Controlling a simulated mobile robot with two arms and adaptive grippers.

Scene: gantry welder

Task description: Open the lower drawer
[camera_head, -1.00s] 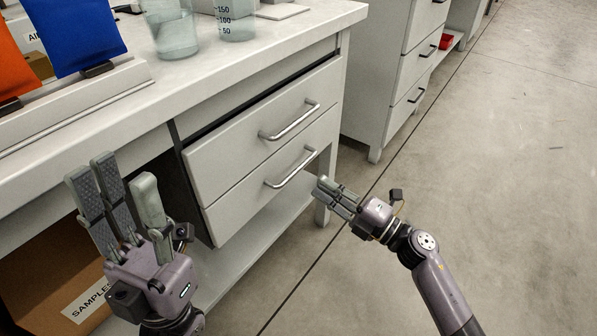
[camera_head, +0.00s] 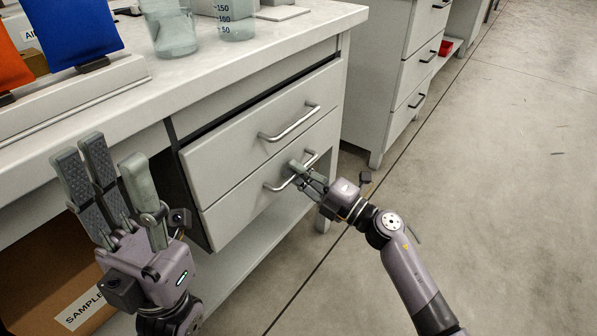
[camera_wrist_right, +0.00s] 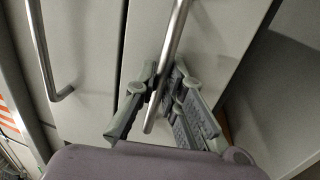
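The lower drawer (camera_head: 240,210) is a pale grey front below the upper drawer (camera_head: 235,140), and its face looks level with the one above. Its metal bar handle (camera_head: 277,186) is partly hidden by my right gripper (camera_head: 298,172). In the right wrist view the lower handle (camera_wrist_right: 174,45) runs between the fingers of my right gripper (camera_wrist_right: 166,85). Those fingers stand apart on both sides of the bar; firm contact cannot be made out. My left gripper (camera_head: 100,165) is open and empty, left of the drawers.
The white worktop (camera_head: 285,45) carries beakers (camera_head: 172,32) and a rack with blue (camera_head: 75,30) and orange pieces. A cardboard box (camera_head: 45,270) sits on the lower shelf at left. Another drawer cabinet (camera_head: 385,75) stands behind. The floor (camera_head: 500,200) at right is clear.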

